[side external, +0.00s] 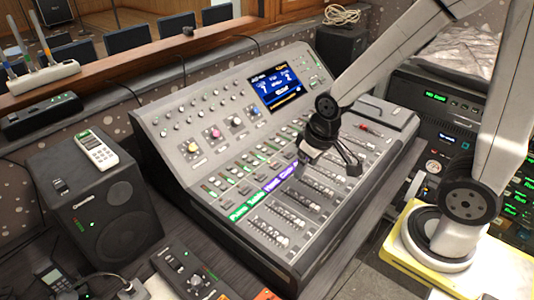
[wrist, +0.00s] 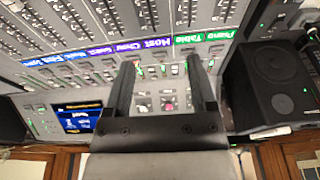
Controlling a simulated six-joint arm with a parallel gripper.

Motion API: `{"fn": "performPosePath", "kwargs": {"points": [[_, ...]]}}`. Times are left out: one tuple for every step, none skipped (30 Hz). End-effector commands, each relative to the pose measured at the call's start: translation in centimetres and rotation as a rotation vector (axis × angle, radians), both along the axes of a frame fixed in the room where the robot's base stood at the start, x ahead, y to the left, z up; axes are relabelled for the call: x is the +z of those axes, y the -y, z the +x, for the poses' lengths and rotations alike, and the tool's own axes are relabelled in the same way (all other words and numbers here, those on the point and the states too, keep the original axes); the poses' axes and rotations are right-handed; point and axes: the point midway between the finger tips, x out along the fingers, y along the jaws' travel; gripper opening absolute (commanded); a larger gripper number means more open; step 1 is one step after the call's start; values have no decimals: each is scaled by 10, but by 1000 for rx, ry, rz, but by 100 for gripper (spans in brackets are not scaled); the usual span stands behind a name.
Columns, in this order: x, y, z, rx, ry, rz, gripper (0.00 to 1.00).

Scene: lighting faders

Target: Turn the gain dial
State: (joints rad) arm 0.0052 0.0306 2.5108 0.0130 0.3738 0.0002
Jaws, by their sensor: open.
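Large dials with coloured caps sit in a row on the upper sloped panel of the mixing console. I cannot read which one is marked gain. My gripper (side external: 330,164) is open and empty above the fader area, to the right of these dials and apart from them. In the wrist view my gripper (wrist: 161,64) has both dark fingers spread, and a pink-capped dial (wrist: 168,104) shows between them, near the palm.
The console (side external: 166,160) has rows of faders, coloured channel labels (side external: 262,193) and a lit screen (side external: 274,87). A black speaker (side external: 95,205) with a white remote (side external: 96,148) on top stands to the left. A small control box (side external: 190,275) lies in front.

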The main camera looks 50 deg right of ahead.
Motion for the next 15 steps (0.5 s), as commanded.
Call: {"fn": "performPosePath", "kwargs": {"points": [[1,1,8,-9,-4,4,72],[2,1,13,-15,-6,7,72],[3,2,21,-22,-9,10,72],[4,2,27,-29,-12,14,72],[5,2,33,-37,-16,18,72],[6,3,43,-48,-19,25,72],[7,4,50,-55,-23,29,72],[8,4,58,-63,-26,34,72],[9,5,68,-75,-31,41,72],[10,6,76,-83,-35,48,72],[11,7,83,-91,-39,54,72],[12,7,94,-102,-43,61,72],[12,8,101,-109,-47,68,72],[13,9,109,-117,-50,74,72],[14,10,118,-127,-55,82,72]]}}
